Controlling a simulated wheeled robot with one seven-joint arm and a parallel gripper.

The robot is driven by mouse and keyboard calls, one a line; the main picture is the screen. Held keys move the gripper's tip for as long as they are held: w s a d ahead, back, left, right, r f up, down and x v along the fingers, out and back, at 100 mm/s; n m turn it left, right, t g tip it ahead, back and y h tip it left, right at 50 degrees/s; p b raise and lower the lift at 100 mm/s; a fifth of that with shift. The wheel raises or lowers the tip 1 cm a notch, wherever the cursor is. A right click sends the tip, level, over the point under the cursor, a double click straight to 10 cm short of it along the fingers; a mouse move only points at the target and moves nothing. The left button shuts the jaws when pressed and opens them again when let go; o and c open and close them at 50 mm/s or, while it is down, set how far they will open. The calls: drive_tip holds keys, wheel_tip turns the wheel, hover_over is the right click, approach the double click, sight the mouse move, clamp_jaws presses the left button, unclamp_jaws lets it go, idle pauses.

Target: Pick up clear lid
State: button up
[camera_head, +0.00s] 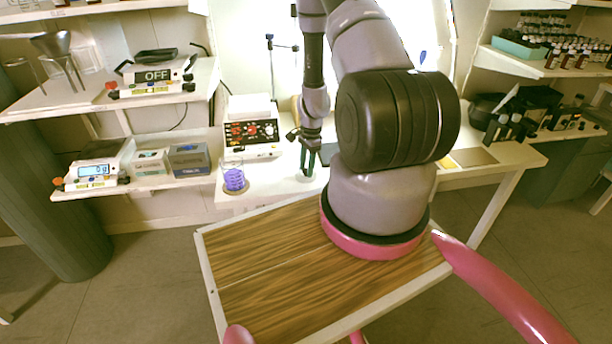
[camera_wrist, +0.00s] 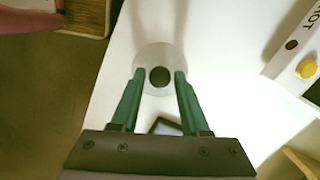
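The clear lid (camera_wrist: 160,55) is a pale see-through disc with a round black knob (camera_wrist: 160,76) at its middle. In the wrist view it lies on the white table top, straight ahead of my gripper (camera_wrist: 160,73). My gripper is open, with its two green fingertips over the disc on the left and right of the knob. Gaps show between the knob and each finger. I cannot tell the fingers' height above the lid. In the head view my gripper (camera_head: 307,165) points down at the table, and the lid there (camera_head: 304,178) is small and faint.
A beaker with a purple coil (camera_head: 234,180) stands left of my gripper. A control box with knobs (camera_head: 250,132) is behind it. A dark flat object (camera_wrist: 166,127) lies between the finger bases. A white device (camera_wrist: 300,75) is at the right in the wrist view.

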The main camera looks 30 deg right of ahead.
clamp_jaws()
drive_tip(key=shift+r, duration=0.15)
